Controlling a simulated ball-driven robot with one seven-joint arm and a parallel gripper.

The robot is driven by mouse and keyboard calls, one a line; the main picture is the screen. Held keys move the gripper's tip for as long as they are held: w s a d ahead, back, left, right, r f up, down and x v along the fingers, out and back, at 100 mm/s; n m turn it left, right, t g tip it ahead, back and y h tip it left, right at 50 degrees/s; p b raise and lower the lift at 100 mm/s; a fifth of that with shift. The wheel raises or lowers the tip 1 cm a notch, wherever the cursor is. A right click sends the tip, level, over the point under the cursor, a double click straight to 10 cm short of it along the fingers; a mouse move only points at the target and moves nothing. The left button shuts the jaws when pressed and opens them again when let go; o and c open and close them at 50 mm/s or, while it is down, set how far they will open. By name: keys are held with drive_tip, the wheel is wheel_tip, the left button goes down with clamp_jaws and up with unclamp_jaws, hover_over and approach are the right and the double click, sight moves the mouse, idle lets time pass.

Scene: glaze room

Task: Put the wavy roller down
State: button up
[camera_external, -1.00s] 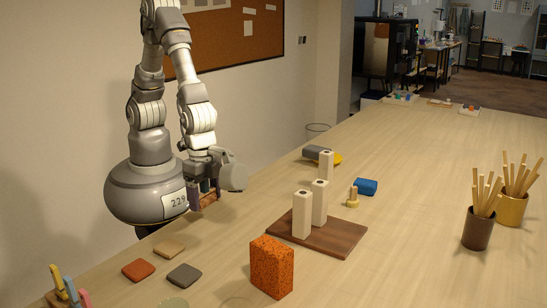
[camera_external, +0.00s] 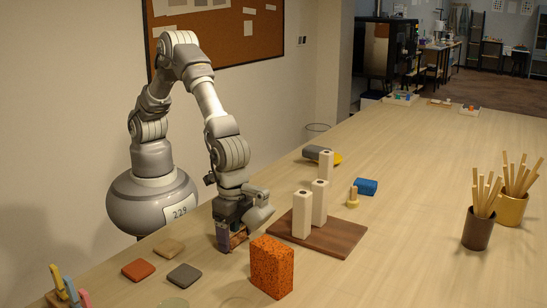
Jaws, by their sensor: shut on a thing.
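My gripper (camera_external: 230,239) is low over the near part of the table, just left of the speckled orange block. It is shut on a small brown piece, which I take to be the wavy roller (camera_external: 239,238). The fingers hide most of it, and its wavy surface cannot be made out. It is at or just above the tabletop; I cannot tell whether it touches.
The orange block (camera_external: 272,266) stands close right of my gripper. Behind it, a brown board (camera_external: 340,236) bears three pale posts. Red (camera_external: 138,269), tan (camera_external: 169,248) and grey (camera_external: 185,275) tiles lie to the left. Stick-filled pots (camera_external: 477,231) stand right. The table's middle right is clear.

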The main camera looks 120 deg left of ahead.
drive_tip(key=shift+s+f, duration=0.15)
drive_tip(key=shift+f, duration=0.25)
drive_tip(key=shift+f+b, duration=0.15)
drive_tip(key=shift+b, duration=0.15)
drive_tip(key=shift+c, duration=1)
drive_tip(key=o, duration=1.3)
drive_tip(key=shift+s+f, duration=0.1)
drive_tip(key=shift+f, duration=0.05)
drive_tip(key=shift+c, duration=0.2)
drive_tip(key=shift+a, duration=0.1)
drive_tip(key=shift+a+r, duration=0.1)
drive_tip(key=shift+r, duration=0.3)
drive_tip(key=r+p, duration=0.1)
drive_tip(key=r, duration=0.3)
drive_tip(key=r+p, duration=0.2)
drive_tip(key=r, duration=0.2)
drive_tip(key=r+p, duration=0.1)
drive_tip(key=r, duration=0.3)
drive_tip(key=shift+w+d+r, duration=0.2)
drive_tip(key=shift+w+r, duration=0.05)
drive_tip(key=shift+r, duration=0.15)
